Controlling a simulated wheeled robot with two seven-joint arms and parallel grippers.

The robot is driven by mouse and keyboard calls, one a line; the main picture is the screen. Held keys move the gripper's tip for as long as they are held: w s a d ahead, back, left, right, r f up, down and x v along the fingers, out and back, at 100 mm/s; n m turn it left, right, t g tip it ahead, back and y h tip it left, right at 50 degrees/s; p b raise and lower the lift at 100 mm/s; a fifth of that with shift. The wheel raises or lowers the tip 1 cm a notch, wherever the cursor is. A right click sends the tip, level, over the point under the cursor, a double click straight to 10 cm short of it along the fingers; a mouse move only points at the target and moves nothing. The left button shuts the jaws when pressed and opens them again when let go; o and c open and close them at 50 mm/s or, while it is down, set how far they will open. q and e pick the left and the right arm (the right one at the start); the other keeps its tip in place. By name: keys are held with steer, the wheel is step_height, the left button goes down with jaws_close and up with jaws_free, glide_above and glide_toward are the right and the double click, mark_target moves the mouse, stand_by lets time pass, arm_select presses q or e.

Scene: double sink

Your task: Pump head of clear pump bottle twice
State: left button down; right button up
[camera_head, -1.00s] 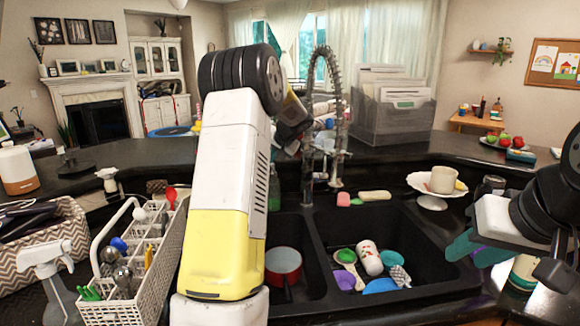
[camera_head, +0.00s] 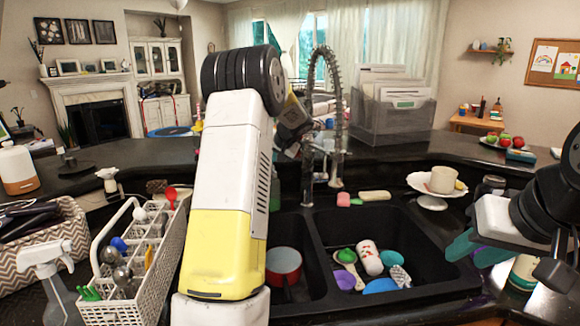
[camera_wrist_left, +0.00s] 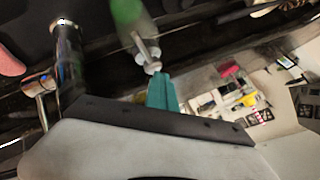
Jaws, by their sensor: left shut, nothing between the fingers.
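A bottle with green contents (camera_head: 274,190), seemingly the clear pump bottle, stands behind the sink, mostly hidden by my left arm. In the left wrist view its green body (camera_wrist_left: 128,14) is blurred at the top, with the pale pump head (camera_wrist_left: 150,62) pointing down the picture. My left gripper (camera_wrist_left: 162,92) is shut and empty. Its teal fingertips show close by the pump head; I cannot tell whether they touch. In the head view those fingertips are hidden behind the arm. My right gripper (camera_head: 477,252) is open at the right, over the counter beside the sink.
The tall spring faucet (camera_head: 337,150) stands just right of my left wrist. The double sink holds a red pot (camera_head: 283,265) and several dishes (camera_head: 368,257). A white utensil caddy (camera_head: 150,265) and spray bottle (camera_head: 52,280) stand at left.

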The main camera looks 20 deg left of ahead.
arm_select(q)
steer(key=shift+r, duration=3.45)
steer(key=shift+s+a+f+n+t+h, duration=0.1)
steer(key=shift+f+n+t+h, duration=0.65)
steer(key=shift+n, duration=1.45)
steer(key=shift+w+a+f+n+t+h, duration=0.1)
steer(key=shift+f+n+h, duration=0.3)
steer(key=shift+f+n, duration=1.35)
steer(key=shift+s+f+n+t+h, duration=0.1)
steer(key=shift+f+n+t+h, duration=0.35)
steer(key=shift+n, duration=2.2)
